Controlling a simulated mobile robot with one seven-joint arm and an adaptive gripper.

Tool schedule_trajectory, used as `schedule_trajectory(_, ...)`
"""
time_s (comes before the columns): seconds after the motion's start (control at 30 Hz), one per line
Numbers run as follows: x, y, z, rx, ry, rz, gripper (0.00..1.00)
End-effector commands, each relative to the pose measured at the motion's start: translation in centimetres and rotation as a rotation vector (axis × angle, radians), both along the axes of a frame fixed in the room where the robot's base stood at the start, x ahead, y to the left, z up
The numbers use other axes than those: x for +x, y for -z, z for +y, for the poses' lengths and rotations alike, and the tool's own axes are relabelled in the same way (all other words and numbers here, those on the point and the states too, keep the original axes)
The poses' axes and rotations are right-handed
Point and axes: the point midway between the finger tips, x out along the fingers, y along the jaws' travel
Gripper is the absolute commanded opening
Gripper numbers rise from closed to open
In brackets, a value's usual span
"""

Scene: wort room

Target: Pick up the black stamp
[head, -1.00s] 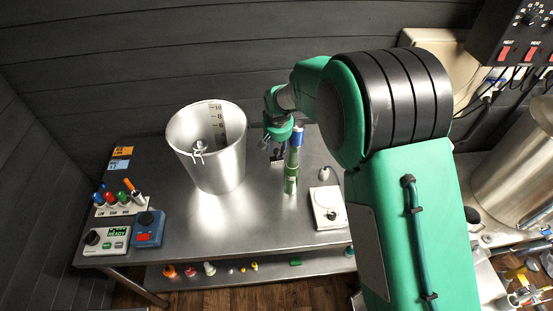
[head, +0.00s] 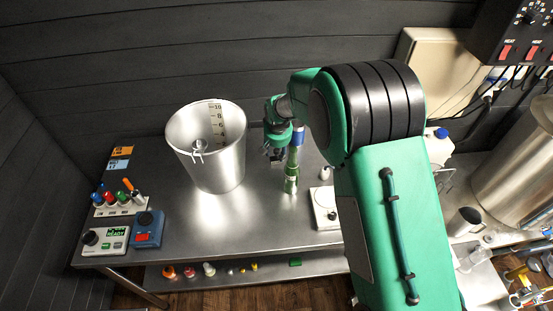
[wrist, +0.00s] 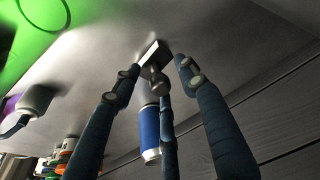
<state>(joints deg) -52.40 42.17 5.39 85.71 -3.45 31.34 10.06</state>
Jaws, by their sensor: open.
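My gripper (head: 277,156) is over the back of the metal table, with its blue-grey fingers pointing down. In the wrist view my gripper (wrist: 160,72) has its fingers spread apart. A small dark knobbed piece with a pale-edged rectangular block, which looks like the black stamp (wrist: 156,80), shows between the fingertips. I see no clear grip on it. In the head view the stamp cannot be told apart from the dark fingers.
A green bottle (head: 291,175) stands just right of my gripper, with a blue cylinder (head: 298,136) at its top or behind it; the blue cylinder (wrist: 150,134) is also near the fingers in the wrist view. A metal bucket (head: 208,150) stands left. A white scale (head: 324,209) sits right.

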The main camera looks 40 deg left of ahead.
Motion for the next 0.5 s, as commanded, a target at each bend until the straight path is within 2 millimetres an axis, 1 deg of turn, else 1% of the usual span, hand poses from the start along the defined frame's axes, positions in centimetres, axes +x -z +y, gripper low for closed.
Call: schedule_trajectory(0.5, 0.0, -0.02, 0.02, 0.001, 0.0, -0.001, 0.43)
